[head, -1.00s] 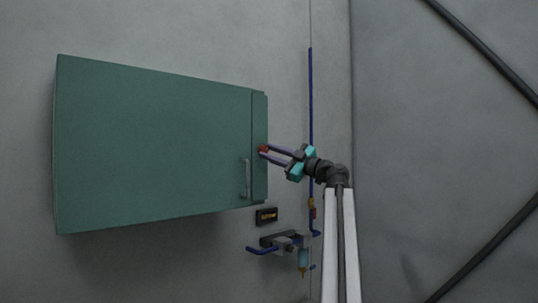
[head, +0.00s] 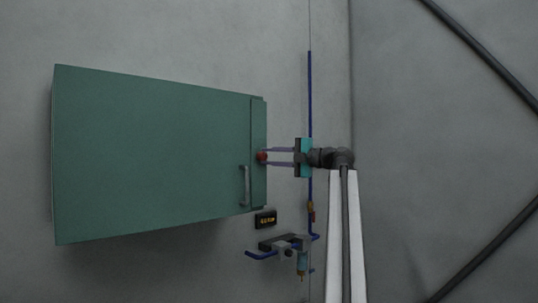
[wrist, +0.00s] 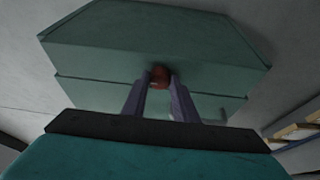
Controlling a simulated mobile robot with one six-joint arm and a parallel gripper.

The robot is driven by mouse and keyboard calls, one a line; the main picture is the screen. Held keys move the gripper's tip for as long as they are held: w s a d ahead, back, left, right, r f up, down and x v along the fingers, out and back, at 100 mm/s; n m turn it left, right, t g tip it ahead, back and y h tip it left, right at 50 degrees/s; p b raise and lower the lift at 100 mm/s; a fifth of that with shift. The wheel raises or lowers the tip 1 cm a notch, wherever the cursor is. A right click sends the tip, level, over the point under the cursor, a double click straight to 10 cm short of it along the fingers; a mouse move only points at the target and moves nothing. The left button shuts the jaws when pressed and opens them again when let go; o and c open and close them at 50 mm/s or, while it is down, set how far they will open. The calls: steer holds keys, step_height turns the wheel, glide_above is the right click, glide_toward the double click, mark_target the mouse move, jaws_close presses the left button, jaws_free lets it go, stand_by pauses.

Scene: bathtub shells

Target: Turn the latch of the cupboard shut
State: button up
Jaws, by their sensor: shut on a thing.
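The green cupboard (head: 150,155) hangs on the grey wall, its door closed as far as I can see. A grey bar handle (head: 245,185) is on the door near its right edge. The small red latch (head: 262,157) sits at the cupboard's right edge, above the handle's level. My gripper (head: 268,157) reaches in from the right, its two long fingers on the latch. In the wrist view, the latch (wrist: 160,75) shows between the fingertips of my gripper (wrist: 159,84), which is shut on it. The fingers partly cover the latch's sides.
A bracket with a blue lever (head: 268,253) is mounted lower down. A thin blue pipe (head: 310,100) runs vertically behind my arm. Dark diagonal pipes (head: 485,50) cross the right wall.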

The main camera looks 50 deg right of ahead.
steer(key=shift+a+f+n, duration=0.15)
steer(key=shift+f+n, duration=0.15)
steer(key=o, duration=1.1)
steer(key=shift+r, duration=0.15)
steer(key=shift+c, duration=0.2)
steer(key=shift+s, duration=0.15)
steer(key=b+v, duration=0.2)
steer(key=v, duration=1.1)
steer(key=shift+s+r, duration=0.15)
steer(key=shift+s, duration=0.1)
